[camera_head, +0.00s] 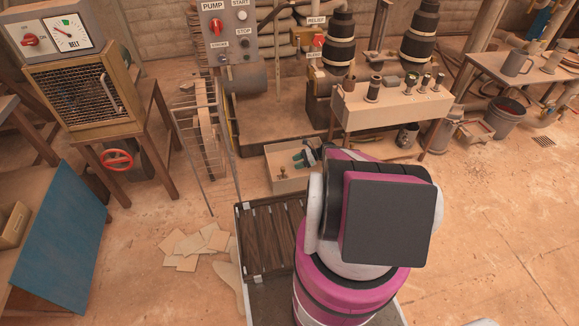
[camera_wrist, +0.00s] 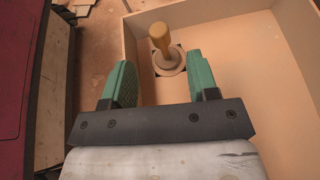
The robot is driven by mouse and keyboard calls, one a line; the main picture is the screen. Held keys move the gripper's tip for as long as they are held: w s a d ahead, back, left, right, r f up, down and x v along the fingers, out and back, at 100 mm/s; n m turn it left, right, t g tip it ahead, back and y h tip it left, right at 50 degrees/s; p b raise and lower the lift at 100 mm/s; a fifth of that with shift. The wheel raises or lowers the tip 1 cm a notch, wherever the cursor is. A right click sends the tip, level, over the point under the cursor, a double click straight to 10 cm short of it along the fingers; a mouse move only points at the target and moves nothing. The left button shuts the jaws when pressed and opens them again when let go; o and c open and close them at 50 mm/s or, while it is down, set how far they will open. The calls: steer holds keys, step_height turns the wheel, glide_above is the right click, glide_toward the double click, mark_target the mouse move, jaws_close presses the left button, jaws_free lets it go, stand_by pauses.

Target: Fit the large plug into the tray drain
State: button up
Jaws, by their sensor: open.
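A plug with an upright tan handle (camera_wrist: 160,38) and a wider round base (camera_wrist: 168,62) stands in the shallow tan tray (camera_wrist: 292,32) in the wrist view. Dark patches show at the edge of its base, likely the drain under it; I cannot tell how deeply it sits. In the head view the plug (camera_head: 283,174) is small, at the left of the tray (camera_head: 291,186). My gripper (camera_wrist: 163,82) is open, its two green fingers apart with nothing between them. The plug is just beyond the fingertips. My gripper (camera_head: 305,158) hangs over the tray in the head view.
A bench (camera_head: 392,108) with several small dark cylinders stands behind, to the right. A wire rack (camera_head: 203,135) stands left of the tray. A slatted wooden surface (camera_head: 268,240) lies in front. Loose sheets (camera_head: 195,245) lie on the floor; the floor at right is mostly clear.

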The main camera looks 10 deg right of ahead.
steer(key=s+a+r+n+h, duration=0.3)
steer(key=s+r+n, duration=0.3)
steer(key=r, duration=0.6)
steer(key=s+a+r+n+h, duration=0.3)
steer(key=s+r+n+h, duration=0.3)
steer(key=r, duration=0.6)
steer(key=s+a+r+n+h, duration=0.3)
steer(key=s+r+n, duration=0.4)
steer(key=r, duration=0.5)
steer(key=shift+s+a+g+h, duration=0.3)
steer(key=shift+s+g+h, duration=0.1)
steer(key=shift+s+h, duration=0.5)
steer(key=shift+s, duration=0.1)
